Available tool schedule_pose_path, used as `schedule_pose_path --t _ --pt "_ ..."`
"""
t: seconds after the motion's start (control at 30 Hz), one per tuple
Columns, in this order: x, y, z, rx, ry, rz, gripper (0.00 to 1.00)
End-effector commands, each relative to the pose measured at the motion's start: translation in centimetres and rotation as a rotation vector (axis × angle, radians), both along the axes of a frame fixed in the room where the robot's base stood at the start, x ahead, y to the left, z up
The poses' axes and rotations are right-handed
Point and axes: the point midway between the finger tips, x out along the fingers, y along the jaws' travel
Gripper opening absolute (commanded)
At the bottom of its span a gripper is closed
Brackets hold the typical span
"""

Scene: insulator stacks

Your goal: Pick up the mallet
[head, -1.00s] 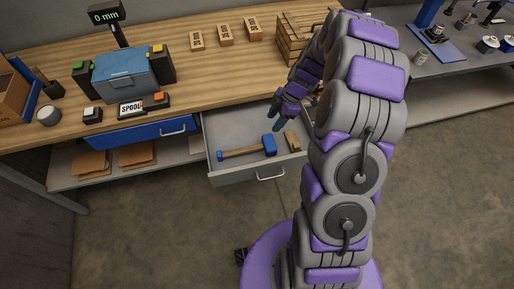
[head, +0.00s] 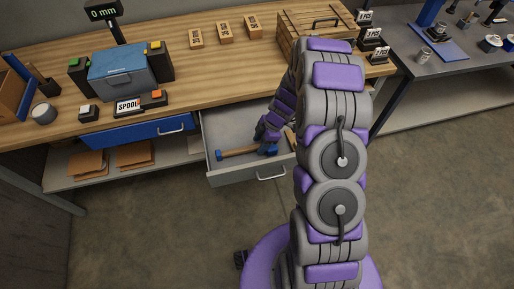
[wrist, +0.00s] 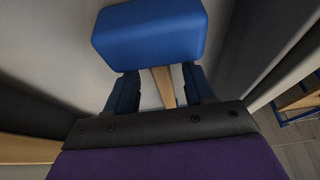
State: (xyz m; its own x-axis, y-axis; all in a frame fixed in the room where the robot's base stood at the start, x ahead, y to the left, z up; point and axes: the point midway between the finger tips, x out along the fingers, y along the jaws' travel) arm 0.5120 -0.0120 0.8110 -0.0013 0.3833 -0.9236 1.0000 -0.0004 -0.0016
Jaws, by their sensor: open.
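In the wrist view the blue mallet head (wrist: 150,35) is large and close, just beyond the fingertips. The wooden handle (wrist: 163,88) runs between the two fingers of my gripper (wrist: 160,74). The fingers are apart, one on each side of the handle, with gaps visible. I cannot tell whether either finger touches the mallet.
The grey drawer (head: 235,181) has raised walls around the mallet. The workbench (head: 215,75) above carries a blue box (head: 118,70), small cartons and a wooden crate (head: 300,37). The floor in front is clear.

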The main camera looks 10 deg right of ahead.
Motion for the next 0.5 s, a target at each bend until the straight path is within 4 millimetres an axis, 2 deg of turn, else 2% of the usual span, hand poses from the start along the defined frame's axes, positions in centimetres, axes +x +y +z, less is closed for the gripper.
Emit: schedule_pose_path --t 0.03,0.13,0.4,0.5 --pt "-0.09 0.32 -0.86 0.001 0.004 0.002 0.53" --pt "-0.08 0.66 -1.58 0.000 0.002 0.002 0.53" --pt "0.01 0.76 -1.69 0.000 0.000 0.001 0.53" --pt "0.00 0.75 -1.69 0.000 0.000 0.001 0.45"
